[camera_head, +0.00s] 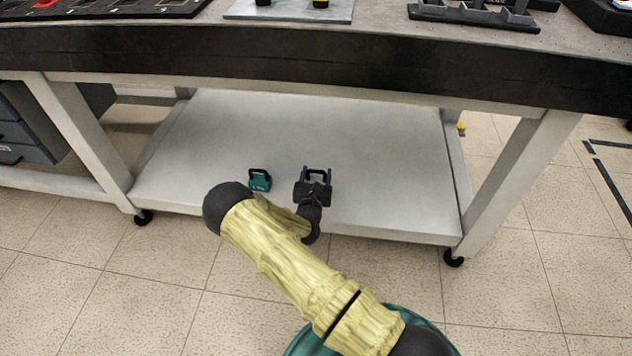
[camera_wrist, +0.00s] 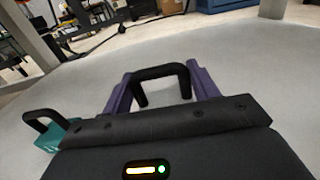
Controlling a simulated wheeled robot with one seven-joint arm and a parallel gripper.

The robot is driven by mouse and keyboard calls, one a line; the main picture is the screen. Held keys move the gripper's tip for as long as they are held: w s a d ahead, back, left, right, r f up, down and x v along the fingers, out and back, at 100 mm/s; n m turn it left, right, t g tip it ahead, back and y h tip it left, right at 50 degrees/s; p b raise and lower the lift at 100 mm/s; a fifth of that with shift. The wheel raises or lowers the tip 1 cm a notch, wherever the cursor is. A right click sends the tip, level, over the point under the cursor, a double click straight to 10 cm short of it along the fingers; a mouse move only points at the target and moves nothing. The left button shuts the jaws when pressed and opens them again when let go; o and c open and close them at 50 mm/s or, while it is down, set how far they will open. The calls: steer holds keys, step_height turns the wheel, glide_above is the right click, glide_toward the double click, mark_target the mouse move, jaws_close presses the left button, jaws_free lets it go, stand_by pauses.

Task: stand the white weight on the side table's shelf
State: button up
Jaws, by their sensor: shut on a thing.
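My gripper (camera_head: 314,173) is over the front part of the side table's pale lower shelf (camera_head: 365,150). In the wrist view its two purple fingers (camera_wrist: 160,71) are shut on the ends of a black arched handle (camera_wrist: 163,72). I take this to be the white weight's handle; its body is hidden behind my gripper, so I cannot tell whether it touches the shelf. A teal weight (camera_head: 260,180) with a black handle stands on the shelf to the left of my gripper. It also shows at the left of the wrist view (camera_wrist: 58,135).
The tabletop's dark front edge (camera_head: 330,62) overhangs the shelf. Table legs (camera_head: 515,185) on casters stand at both ends. Dark drawers (camera_head: 25,130) are at the far left. The shelf is clear behind and to the right of my gripper.

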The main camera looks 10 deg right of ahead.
mark_target(317, 179)
step_height(317, 179, down, 2)
steer(key=shift+f+b, duration=0.1)
steer(key=shift+b, duration=0.5)
steer(key=o, duration=1.8)
steer(key=shift+f, duration=0.1)
